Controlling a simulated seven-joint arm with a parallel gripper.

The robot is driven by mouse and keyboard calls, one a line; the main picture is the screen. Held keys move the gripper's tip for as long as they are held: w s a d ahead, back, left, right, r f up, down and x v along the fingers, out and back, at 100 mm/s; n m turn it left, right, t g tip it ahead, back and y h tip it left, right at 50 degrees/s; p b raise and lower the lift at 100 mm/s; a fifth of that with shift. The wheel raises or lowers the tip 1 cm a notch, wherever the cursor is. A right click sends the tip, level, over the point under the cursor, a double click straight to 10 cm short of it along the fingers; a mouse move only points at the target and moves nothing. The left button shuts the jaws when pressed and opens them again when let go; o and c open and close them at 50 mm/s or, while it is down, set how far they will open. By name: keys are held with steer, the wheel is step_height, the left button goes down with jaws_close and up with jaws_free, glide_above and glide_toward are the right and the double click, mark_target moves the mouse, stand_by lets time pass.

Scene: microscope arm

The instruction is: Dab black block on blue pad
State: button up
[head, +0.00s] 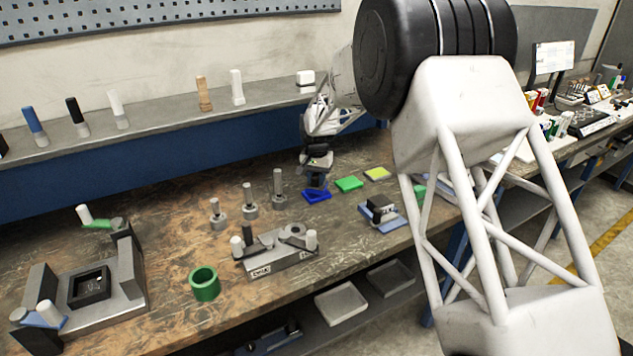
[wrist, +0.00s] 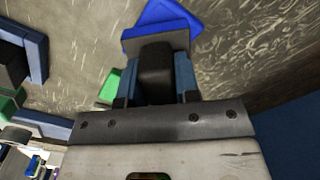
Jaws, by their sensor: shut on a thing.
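My gripper (head: 317,172) points down at the back of the bench, over the blue pad (head: 317,196). It is shut on the black block (wrist: 156,72), which shows between the fingers in the wrist view and has a grey-blue plate at its far end. In the head view the block is mostly hidden by the gripper. The blue pad also shows in the wrist view (wrist: 168,14), just beyond the plate and partly covered by it. I cannot tell whether block and pad touch.
A green pad (head: 349,184) and a yellow pad (head: 377,174) lie right of the blue pad. Another black piece (head: 380,207) sits on a blue base in front. Grey posts (head: 278,188) stand to the left.

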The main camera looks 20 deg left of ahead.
mark_target(317, 174)
steer(key=shift+r, duration=2.75)
steer(key=w+d+m, duration=0.3)
steer(key=d, duration=1)
steer(key=w+d+m, duration=0.4)
steer(key=d, duration=0.8)
steer(key=s+d+m, duration=0.3)
steer(key=d+m, duration=0.3)
steer(key=d, duration=2.1)
steer(key=s+f+n, duration=0.3)
steer(key=f+n, duration=0.1)
steer(key=f, duration=0.9)
steer(key=s+f+n, duration=0.3)
steer(key=f+n, duration=0.1)
steer(key=f, duration=1)
steer(key=s+f+n, duration=0.3)
steer(key=f+n, duration=0.2)
steer(key=f, duration=0.9)
steer(key=shift+a+f, duration=0.25)
